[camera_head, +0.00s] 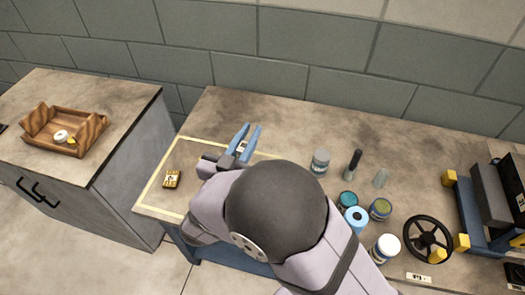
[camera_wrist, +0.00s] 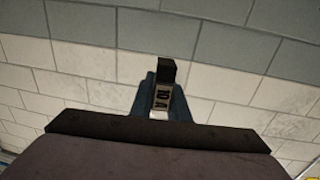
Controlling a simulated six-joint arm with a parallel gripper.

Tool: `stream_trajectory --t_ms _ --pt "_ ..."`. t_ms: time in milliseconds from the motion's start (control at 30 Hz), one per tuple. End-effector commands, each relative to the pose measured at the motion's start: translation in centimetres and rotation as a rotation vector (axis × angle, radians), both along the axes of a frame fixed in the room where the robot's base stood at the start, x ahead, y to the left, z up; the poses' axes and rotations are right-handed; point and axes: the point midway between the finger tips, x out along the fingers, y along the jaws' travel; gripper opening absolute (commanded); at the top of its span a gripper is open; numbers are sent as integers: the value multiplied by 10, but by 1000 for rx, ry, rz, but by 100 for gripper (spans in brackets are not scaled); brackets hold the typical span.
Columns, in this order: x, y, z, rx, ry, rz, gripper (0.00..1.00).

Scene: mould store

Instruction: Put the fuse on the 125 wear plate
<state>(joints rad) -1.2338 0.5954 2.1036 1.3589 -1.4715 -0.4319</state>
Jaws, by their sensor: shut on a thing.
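My gripper (camera_head: 246,134) has blue jaws and is shut on the fuse (camera_head: 242,147), over the back of the marked area on the bench. A small brass-coloured plate (camera_head: 172,179) with dark markings lies in the left part of the marked area, left of my gripper. It may be the 125 wear plate, but its number is too small to read. My arm hides part of the marked area.
A pale yellow outline (camera_head: 158,174) bounds the marked area. Several jars and cans, including a grey-lidded jar (camera_head: 320,161), stand to the right, with a black handwheel (camera_head: 428,238) beyond. A wooden tray (camera_head: 86,148) sits on the separate left cabinet. A block wall stands behind.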

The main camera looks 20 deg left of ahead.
Motion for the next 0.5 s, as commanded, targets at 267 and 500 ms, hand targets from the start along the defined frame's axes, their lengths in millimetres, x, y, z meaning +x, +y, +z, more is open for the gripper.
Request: stream_trajectory --t_ms 267,500 --pt "0 0 -51 0 0 0 0" --pt "0 0 -105 0 0 0 0"
